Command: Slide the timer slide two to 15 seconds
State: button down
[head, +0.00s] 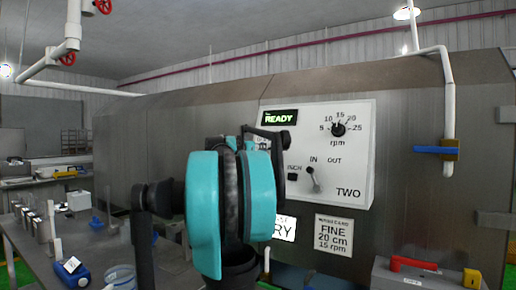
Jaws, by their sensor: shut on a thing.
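The control panel marked TWO (357,170) is a white box on the drum's grey front. My teal and black arm covers its left part. I cannot make out the timer slide or its setting behind the arm. The black end of my gripper (268,138) is at the panel's upper left, just below the green READY display (280,117). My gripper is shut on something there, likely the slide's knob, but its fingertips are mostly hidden.
The panel also carries an rpm dial (338,129), an IN/OUT lever (314,181) and a black INCH button (293,178). A FINE 20 cm 15 rpm card (333,235) hangs below. A grey case with a red handle (413,264) is at lower right. A cluttered bench (90,235) is at left.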

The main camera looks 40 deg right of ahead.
jog(key=c, duration=1.5)
grip_release()
jog(key=shift+c, duration=0.2)
jog(key=v, duration=1.2)
